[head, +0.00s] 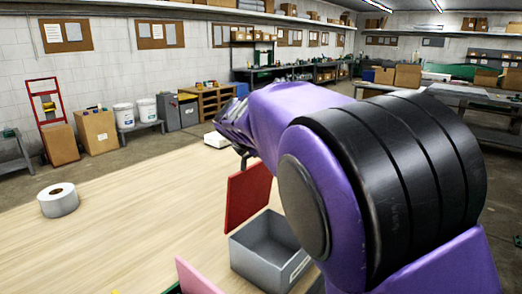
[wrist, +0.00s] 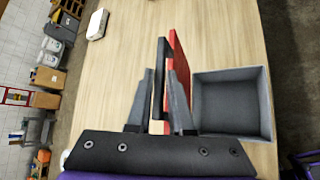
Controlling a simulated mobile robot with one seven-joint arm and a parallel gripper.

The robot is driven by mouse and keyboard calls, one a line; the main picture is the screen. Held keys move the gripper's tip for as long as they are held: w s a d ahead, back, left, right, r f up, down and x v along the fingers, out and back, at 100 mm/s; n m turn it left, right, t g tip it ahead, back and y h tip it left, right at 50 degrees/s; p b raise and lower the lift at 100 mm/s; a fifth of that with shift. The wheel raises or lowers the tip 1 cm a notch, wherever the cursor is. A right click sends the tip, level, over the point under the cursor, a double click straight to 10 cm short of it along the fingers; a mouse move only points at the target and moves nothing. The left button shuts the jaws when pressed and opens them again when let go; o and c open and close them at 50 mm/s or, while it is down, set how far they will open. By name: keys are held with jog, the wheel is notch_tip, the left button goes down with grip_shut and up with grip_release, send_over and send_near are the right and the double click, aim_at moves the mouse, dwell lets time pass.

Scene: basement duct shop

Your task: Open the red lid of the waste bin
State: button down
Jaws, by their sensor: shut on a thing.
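The waste bin (head: 258,264) is an open grey square box on the wooden table; its empty inside shows in the wrist view (wrist: 230,104). Its red lid (head: 247,196) stands about upright along the bin's left side and shows nearly edge-on in the wrist view (wrist: 178,62). A black handle (wrist: 162,62) stands out from the lid's outer face. My gripper (wrist: 160,82) is shut on this handle, one finger on each side. In the head view my purple arm hides most of the gripper and part of the bin.
A roll of grey tape (head: 58,201) lies on the left of the table. A small white box (head: 215,139) sits near the far edge. A pink panel (head: 196,279) shows at the bottom edge. The table's middle left is clear.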

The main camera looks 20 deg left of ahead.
jog(key=shift+a+r, duration=0.1)
jog(key=shift+a, duration=0.1)
dwell(0.3)
jog(key=c, duration=0.9)
grip_release()
jog(key=v, duration=1.7)
jog(key=shift+s+d+r, duration=0.1)
jog(key=shift+s+d, duration=0.05)
jog(key=shift+s, duration=0.05)
